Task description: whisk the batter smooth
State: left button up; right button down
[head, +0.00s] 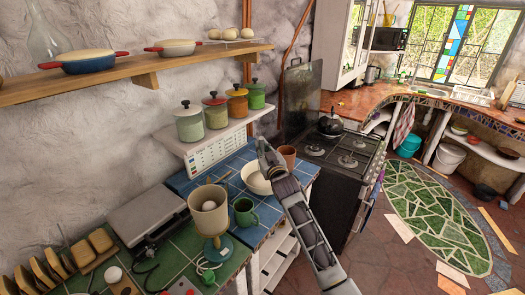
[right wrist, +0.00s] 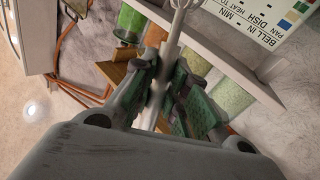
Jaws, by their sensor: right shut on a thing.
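A cream bowl (head: 252,183) stands on the blue-tiled counter; my right gripper hides part of it, and I cannot make out batter inside. My right gripper (head: 266,155) is above the bowl's far side in the head view. In the right wrist view the gripper (right wrist: 168,88) is shut on a pale grey whisk handle (right wrist: 172,48). The whisk's wire loops start at the top edge, and the rest is cut off. The whisk cannot be made out in the head view. My left gripper is not in view.
A green mug (head: 244,213) and a terracotta cup (head: 288,156) stand close to the bowl. A cream container on a teal stand (head: 217,248) is nearer. Lidded canisters (head: 215,112) line a low shelf behind. A dark stove (head: 345,170) is to the right.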

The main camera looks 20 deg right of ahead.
aim_at(263, 138)
jog(key=shift+s+r, duration=0.15)
jog(key=shift+r, duration=0.3)
jog(key=shift+r, duration=1.95)
jog(key=shift+d, duration=0.1)
